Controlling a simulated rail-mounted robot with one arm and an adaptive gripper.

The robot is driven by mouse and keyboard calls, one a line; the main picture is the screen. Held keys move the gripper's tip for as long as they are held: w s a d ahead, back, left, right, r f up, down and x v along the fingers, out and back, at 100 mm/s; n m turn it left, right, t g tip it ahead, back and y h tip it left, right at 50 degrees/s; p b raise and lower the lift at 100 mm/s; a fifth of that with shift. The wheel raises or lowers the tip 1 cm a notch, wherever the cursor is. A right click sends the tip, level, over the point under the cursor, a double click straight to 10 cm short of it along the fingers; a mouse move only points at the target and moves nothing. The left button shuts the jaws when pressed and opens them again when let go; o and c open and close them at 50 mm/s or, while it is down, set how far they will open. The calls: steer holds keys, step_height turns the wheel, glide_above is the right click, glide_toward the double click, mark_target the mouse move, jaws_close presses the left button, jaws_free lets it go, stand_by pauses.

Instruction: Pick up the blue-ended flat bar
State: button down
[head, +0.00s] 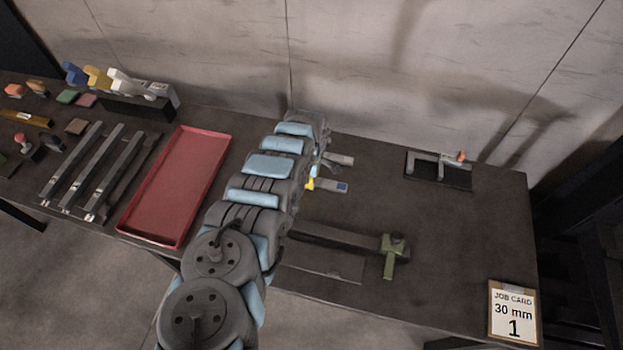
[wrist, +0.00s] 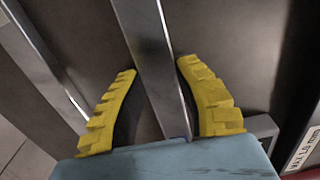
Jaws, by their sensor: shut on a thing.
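The blue-ended flat bar (head: 328,185) lies over the dark table, just right of my arm in the head view, its blue patch near its right end. One yellow finger of my gripper (head: 311,184) shows at its left part; the rest of the gripper is hidden behind my arm. In the wrist view a grey metal bar (wrist: 148,45) runs between the yellow fingers of my gripper (wrist: 157,67), which are shut on it. I cannot tell whether the bar is clear of the table.
Another flat bar (head: 338,159) lies just behind; a bar also shows at left in the wrist view (wrist: 45,60). A green clamp (head: 394,248) is at front, a gauge-like fixture (head: 438,170) at back right. A red tray (head: 150,225) is left. A job card (head: 513,312) stands front right.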

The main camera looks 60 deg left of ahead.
steer(key=shift+r+p, duration=0.3)
steer(key=shift+r, duration=0.85)
steer(key=shift+s+d+r, duration=0.1)
steer(key=shift+s+r, duration=0.05)
steer(key=shift+r, duration=0.55)
steer(key=shift+s+d+r, duration=0.5)
steer(key=shift+d+r, duration=0.05)
steer(key=shift+r, duration=0.25)
steer(key=shift+s+d+r, duration=0.45)
steer(key=shift+d+r, duration=0.1)
steer(key=shift+r, duration=0.25)
steer(key=s+d+r+p, duration=0.6)
steer(key=s+d+p, duration=0.1)
steer(key=p, duration=0.4)
steer(key=shift+d, duration=0.55)
steer(key=shift+w, duration=0.1)
